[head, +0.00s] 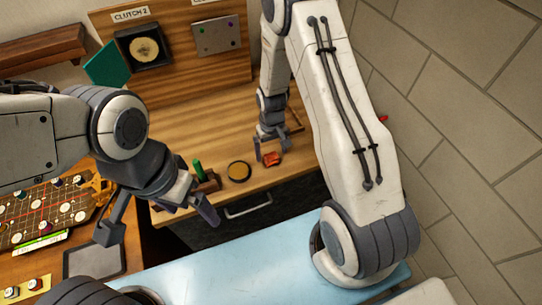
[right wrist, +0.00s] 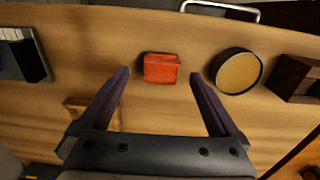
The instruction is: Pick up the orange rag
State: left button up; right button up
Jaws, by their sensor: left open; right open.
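The orange rag (head: 271,159) is a small folded block lying on the wooden bench top. In the right wrist view the rag (right wrist: 161,68) sits just beyond and between the fingertips. My right gripper (head: 271,154) is open above the rag; it also shows in the right wrist view (right wrist: 160,76), with a finger on each side and nothing held. My left gripper (head: 162,221) is open and empty in the head view, away from the rag, in front of the bench.
A round tan-topped disc (right wrist: 239,72) lies close beside the rag, and a dark wooden block (right wrist: 293,78) stands past it. A green cylinder (head: 198,170) stands further left. A drawer handle (head: 248,206) is on the bench front. A light blue surface (head: 235,262) lies nearer.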

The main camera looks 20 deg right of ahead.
aim_at(271, 156)
jog(key=shift+f+p, duration=0.4)
jog(key=shift+f, duration=1.1)
grip_shut()
pick_arm(q)
jog(key=shift+r, duration=0.7)
pick_arm(e)
jog(key=shift+r, duration=0.1)
jog(key=shift+r+b, duration=0.4)
jog(key=shift+r, duration=0.05)
jog(key=r, duration=0.1)
jog(key=r+b, duration=0.1)
jog(key=s+r+b, duration=0.1)
jog(key=shift+d+r, duration=0.2)
jog(key=shift+d, duration=0.1)
pick_arm(q)
jog(key=shift+f+b, duration=1.45)
jog(key=shift+f, duration=1.35)
pick_arm(e)
jog(key=s+d+r, duration=0.6)
jog(key=s, duration=0.2)
jog(key=shift+s+d+r, duration=0.15)
jog(key=shift+d+r, duration=0.15)
